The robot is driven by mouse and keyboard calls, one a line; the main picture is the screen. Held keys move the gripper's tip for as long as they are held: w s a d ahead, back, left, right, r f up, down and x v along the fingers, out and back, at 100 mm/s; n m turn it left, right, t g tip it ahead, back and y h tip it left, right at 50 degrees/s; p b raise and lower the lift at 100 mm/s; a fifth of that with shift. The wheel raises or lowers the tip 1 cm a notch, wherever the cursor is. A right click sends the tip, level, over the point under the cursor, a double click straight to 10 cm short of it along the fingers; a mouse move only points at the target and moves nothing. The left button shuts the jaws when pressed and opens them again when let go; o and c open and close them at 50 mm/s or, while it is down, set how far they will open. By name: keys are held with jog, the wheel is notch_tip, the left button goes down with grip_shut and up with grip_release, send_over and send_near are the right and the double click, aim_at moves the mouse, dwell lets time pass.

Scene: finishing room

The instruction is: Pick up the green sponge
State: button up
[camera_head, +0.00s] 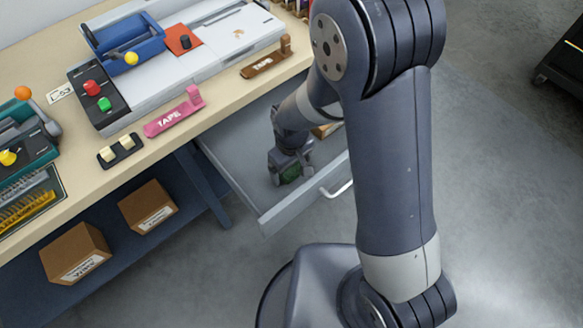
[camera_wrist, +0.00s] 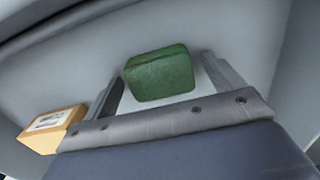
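The green sponge (camera_wrist: 160,74) lies in the open grey drawer (camera_head: 238,165). In the wrist view it sits between the two fingers of my gripper (camera_wrist: 165,82). The fingers are apart, and a narrow gap shows between the sponge and the right finger. The left finger is very close to the sponge; I cannot tell whether it touches. My arm hides the right part of the drawer.
A small tan box with a label (camera_wrist: 50,130) lies in the drawer left of the sponge in the wrist view. The drawer's walls and front handle (camera_head: 338,190) surround my gripper. The workbench (camera_head: 125,170) above holds machines and a pink tape holder (camera_head: 172,118).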

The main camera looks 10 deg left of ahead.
jog(key=c, duration=1)
notch_tip(320, 180, up, 10)
jog(key=shift+p, duration=0.35)
